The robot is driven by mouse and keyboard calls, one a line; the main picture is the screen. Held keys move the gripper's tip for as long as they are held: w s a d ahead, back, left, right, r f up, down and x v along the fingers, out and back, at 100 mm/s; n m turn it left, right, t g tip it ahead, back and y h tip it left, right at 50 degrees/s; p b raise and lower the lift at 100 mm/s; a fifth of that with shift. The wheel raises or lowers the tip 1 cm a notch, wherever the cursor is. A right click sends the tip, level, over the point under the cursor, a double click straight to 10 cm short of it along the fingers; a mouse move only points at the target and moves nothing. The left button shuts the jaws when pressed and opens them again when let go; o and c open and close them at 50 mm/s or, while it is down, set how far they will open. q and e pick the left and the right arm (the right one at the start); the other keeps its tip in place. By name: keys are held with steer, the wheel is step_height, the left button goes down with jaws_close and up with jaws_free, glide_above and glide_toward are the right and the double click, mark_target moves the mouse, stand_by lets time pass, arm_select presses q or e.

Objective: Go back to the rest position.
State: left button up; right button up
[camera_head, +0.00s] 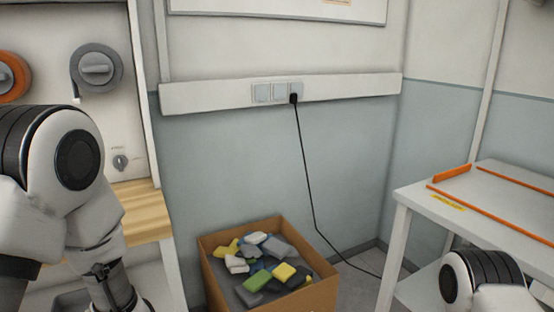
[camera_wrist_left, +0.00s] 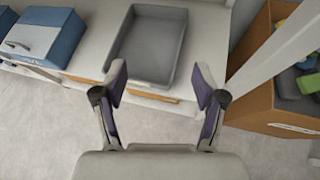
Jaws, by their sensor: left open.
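My left gripper (camera_wrist_left: 159,84) shows in the left wrist view with its two fingers spread apart and nothing between them. It points toward a grey tray (camera_wrist_left: 146,42) on a low white shelf. In the head view my left arm comes in at the left edge, and its gripper is cut off by the bottom of the picture. A part of my right arm shows at the lower right of the head view. My right gripper is out of view.
A cardboard box (camera_head: 318,294) of foam blocks stands on the floor, also in the left wrist view (camera_wrist_left: 262,108). A white table (camera_head: 402,196) with orange strips is at right. A grinding machine (camera_head: 60,80) with a wooden ledge (camera_head: 146,208) is at left.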

arm_select(q)
steer(key=s+f+n+g, duration=0.5)
steer(key=s+f+g, duration=0.5)
steer(key=s+f, duration=0.75)
steer(key=s+d+f+n+g+h, duration=0.1)
steer(key=s+d+n+g+h, duration=0.15)
steer(key=s, duration=0.45)
steer(key=s+d+f+n+g+h, duration=0.1)
steer(key=s+d+n+g+h, duration=0.15)
steer(key=s, duration=0.45)
steer(key=s+d+f+n+h, duration=0.3)
steer(key=d+f+n+h, duration=0.2)
steer(key=d+n, duration=0.6)
steer(key=w+a+f+n+t, duration=0.3)
steer(key=w+n+t, duration=0.35)
steer(key=w, duration=0.25)
step_height(320, 180, up, 16)
steer(key=w+p, duration=0.1)
steer(key=p, duration=1.4)
steer(key=shift+w+f+n+y+p, duration=0.15)
steer(key=shift+f+n+y+p, duration=0.15)
steer(key=shift+n+y, duration=0.1)
steer(key=shift+t, duration=0.25)
